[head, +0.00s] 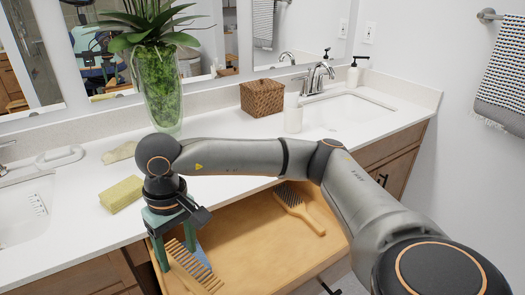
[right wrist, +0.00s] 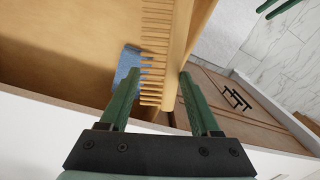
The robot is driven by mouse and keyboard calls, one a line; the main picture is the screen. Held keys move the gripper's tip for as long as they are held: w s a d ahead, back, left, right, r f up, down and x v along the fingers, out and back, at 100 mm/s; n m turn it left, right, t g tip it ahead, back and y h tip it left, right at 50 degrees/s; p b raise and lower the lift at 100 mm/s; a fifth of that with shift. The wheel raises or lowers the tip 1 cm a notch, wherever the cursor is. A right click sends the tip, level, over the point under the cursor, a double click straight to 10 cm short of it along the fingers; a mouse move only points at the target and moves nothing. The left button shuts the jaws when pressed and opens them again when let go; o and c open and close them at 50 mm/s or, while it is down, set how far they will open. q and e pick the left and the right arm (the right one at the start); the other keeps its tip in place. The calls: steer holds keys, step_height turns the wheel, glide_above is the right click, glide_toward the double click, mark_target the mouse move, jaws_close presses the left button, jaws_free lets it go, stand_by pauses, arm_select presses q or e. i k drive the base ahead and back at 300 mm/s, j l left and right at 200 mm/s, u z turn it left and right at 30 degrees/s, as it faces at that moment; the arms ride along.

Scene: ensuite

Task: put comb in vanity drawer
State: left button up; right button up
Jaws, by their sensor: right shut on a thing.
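My right gripper (head: 178,247) points down at the left part of the open vanity drawer (head: 265,262). It is shut on a wooden comb (head: 192,268), which also shows between the green fingers in the right wrist view (right wrist: 155,45). The comb's teeth face the drawer interior, and it overlaps the drawer's side wall in the right wrist view. I cannot tell its exact height above the drawer floor. Two green prongs, which look like my left gripper (right wrist: 275,8), show at the top right edge of the right wrist view, mostly cut off.
A wooden brush (head: 298,208) and a blue item (right wrist: 128,65) lie in the drawer. The drawer's middle is clear.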

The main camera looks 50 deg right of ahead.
mark_target(277, 235)
steer(key=k, duration=0.65)
steer(key=k+l+z, duration=0.15)
steer(key=k+z, duration=0.25)
steer(key=k, duration=0.2)
steer(key=i+j+z, duration=0.1)
steer(key=z, duration=1.05)
steer(key=i+j, duration=0.2)
steer(key=j, duration=0.15)
steer(key=i+j, duration=0.2)
steer(key=j, duration=0.2)
steer(key=i+j, duration=0.2)
steer(key=j, duration=0.15)
steer(key=i+j, duration=0.2)
steer(key=j, duration=0.2)
steer(key=i+j, duration=0.15)
steer(key=j, duration=0.2)
steer(key=i+j, duration=0.2)
steer(key=j, duration=0.15)
steer(key=z, duration=0.05)
